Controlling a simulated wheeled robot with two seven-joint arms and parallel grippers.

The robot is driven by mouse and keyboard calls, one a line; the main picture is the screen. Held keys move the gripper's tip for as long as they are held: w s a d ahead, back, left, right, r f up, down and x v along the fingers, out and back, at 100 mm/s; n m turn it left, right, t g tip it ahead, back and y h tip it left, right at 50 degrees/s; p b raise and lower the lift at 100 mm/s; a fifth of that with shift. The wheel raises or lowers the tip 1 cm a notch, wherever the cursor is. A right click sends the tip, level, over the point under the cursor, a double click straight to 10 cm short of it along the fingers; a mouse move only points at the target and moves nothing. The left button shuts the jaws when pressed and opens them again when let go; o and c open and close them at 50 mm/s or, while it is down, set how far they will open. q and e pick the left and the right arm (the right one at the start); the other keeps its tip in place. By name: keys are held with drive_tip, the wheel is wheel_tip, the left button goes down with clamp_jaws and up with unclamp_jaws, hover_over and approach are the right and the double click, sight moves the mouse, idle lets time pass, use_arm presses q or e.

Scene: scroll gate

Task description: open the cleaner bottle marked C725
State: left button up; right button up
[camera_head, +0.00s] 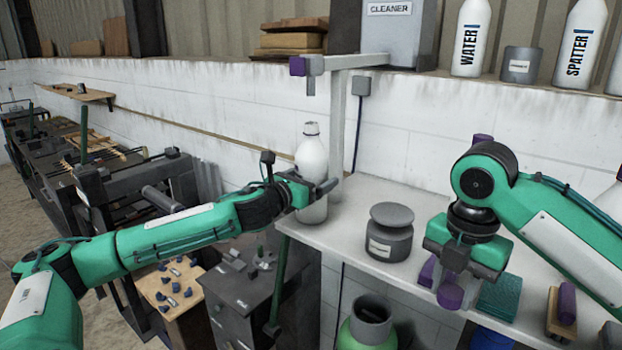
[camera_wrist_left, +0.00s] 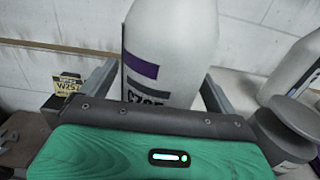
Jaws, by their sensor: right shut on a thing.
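In the left wrist view, the bottle (camera_wrist_left: 160,45) has a purple stripe, a grey stripe and partly hidden lettering that appears to read C725. My left gripper (camera_head: 318,190) is around its lower body, one finger on each side; slim gaps seem to show beside it. My right gripper (camera_head: 440,280) points down over the shelf at the right, shut on a purple thing (camera_head: 450,293), mostly hidden by the gripper.
A grey lidded jar (camera_head: 390,240) stands between my grippers. A grey bracket arm with a purple end (camera_head: 297,66) juts out above the bottle, below the CLEANER box (camera_head: 390,30). A teal block (camera_head: 500,297) and a purple-handled block (camera_head: 567,303) lie at the right.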

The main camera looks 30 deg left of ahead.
sight(449, 306)
use_arm(q)
drive_tip(key=shift+r, duration=0.15)
use_arm(e)
drive_tip(key=shift+r, duration=0.1)
use_arm(q)
drive_tip(key=shift+s, duration=0.5)
use_arm(e)
drive_tip(key=shift+f, duration=0.35)
wheel_tip(449, 306, down, 4)
drive_tip(key=b, duration=0.4)
drive_tip(key=shift+r, duration=0.1)
use_arm(q)
drive_tip(key=s+b, duration=0.1)
drive_tip(key=s, duration=1)
drive_tip(key=shift+a+b, duration=0.3)
drive_tip(key=shift+a, duration=0.1)
use_arm(e)
drive_tip(key=shift+f, duration=0.6)
